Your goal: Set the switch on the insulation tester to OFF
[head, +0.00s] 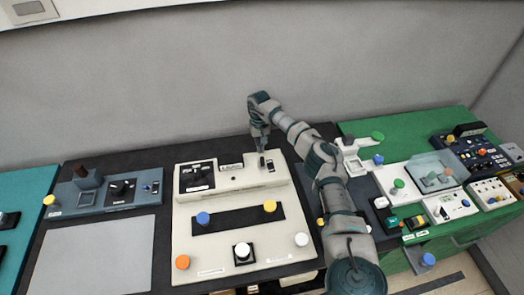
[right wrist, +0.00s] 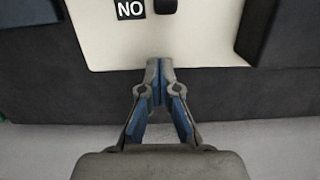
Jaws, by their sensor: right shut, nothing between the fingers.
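The cream device (head: 230,182) stands on the black mat in the middle of the head view; I take it for the insulation tester, but its name is too small to read. My right gripper (head: 262,155) points down at its raised back part, near a small dark switch (head: 270,164). In the right wrist view, the shut, empty fingers (right wrist: 159,68) are over the edge of a cream surface (right wrist: 200,40). The switch position cannot be told. My left gripper is out of view.
The cream device also carries a black dial (head: 196,175) and several coloured knobs. A blue-grey device (head: 110,193) and a grey plate (head: 95,255) lie to the left. Several devices crowd the green mat (head: 400,140) at right. A grey wall (head: 180,80) stands behind.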

